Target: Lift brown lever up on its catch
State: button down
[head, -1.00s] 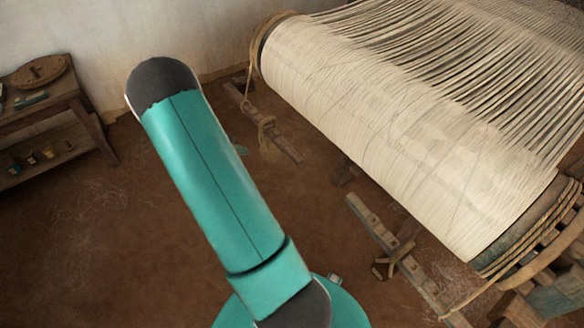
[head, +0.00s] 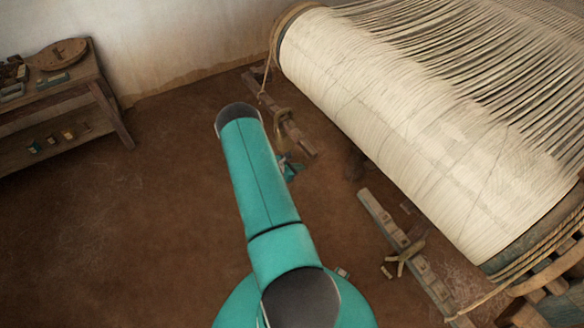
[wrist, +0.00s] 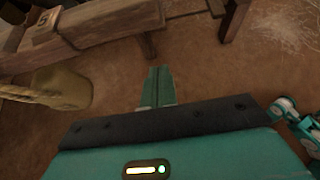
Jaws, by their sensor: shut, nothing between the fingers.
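No brown lever on a catch can be made out for certain in either view. Wooden bars lie on the floor beside the loom: a near one (head: 405,250) with rope knotted on it, and a far one (head: 292,128), also roped. My gripper (wrist: 159,69) shows in the wrist view with its teal fingers together and empty, above bare floor. A brown wooden beam (wrist: 90,28) crosses the upper left of that view, ahead of the fingers and apart from them. In the head view my arm hides part of the floor, and only a small teal part shows beyond it.
The loom's large cream warp roll (head: 400,120) fills the right of the head view. A wooden table (head: 60,95) with small items stands at the left wall. In the wrist view, a rounded olive-brown object (wrist: 62,88) with rope is at left. Brown floor lies open between.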

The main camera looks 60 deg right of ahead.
aim_at(307, 149)
jog(key=d, duration=0.1)
jog(key=s+d+r, duration=0.1)
jog(key=d+r, duration=0.1)
jog(key=shift+s+d, duration=0.2)
jog(key=shift+s, duration=0.2)
jog(key=shift+r, duration=0.1)
notch_tip(307, 149, up, 7)
jog(key=shift+w+d+r, duration=0.1)
dwell(0.4)
